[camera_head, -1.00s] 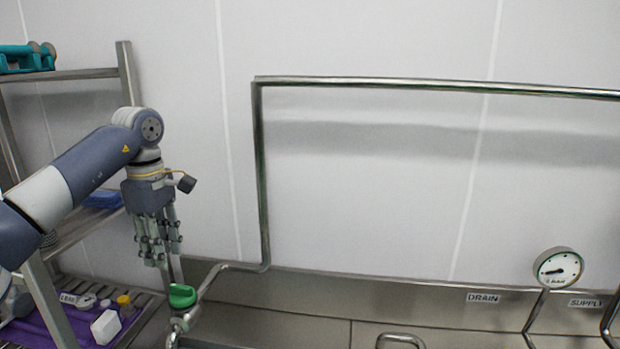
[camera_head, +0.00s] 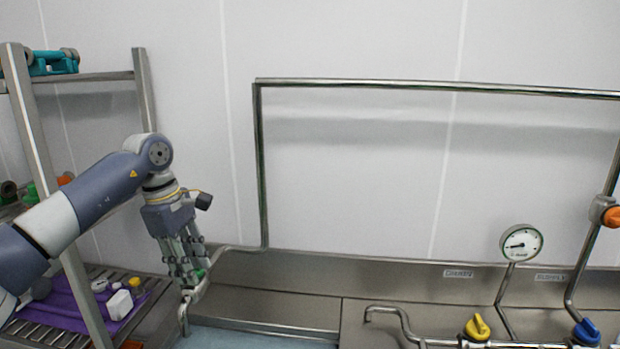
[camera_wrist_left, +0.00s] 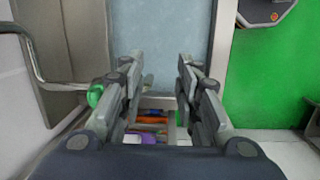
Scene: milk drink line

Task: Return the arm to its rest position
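My left gripper (camera_head: 188,278) hangs fingers down at the left in the head view, in front of the steel pipe's lower left end. In the left wrist view its two fingers (camera_wrist_left: 158,72) stand apart with nothing between them. A green valve knob (camera_head: 200,273) is mostly hidden behind the fingers. In the left wrist view the green knob (camera_wrist_left: 95,95) shows just outside the left finger; I cannot tell whether they touch. My right gripper is in neither view.
A steel rack (camera_head: 100,76) with a purple mat (camera_head: 72,308) and small bottles stands left. A gauge (camera_head: 521,243), yellow valve (camera_head: 478,327), blue valve (camera_head: 586,332) and orange valve (camera_head: 611,216) are at the right. The wall (camera_head: 350,180) behind the pipe is bare.

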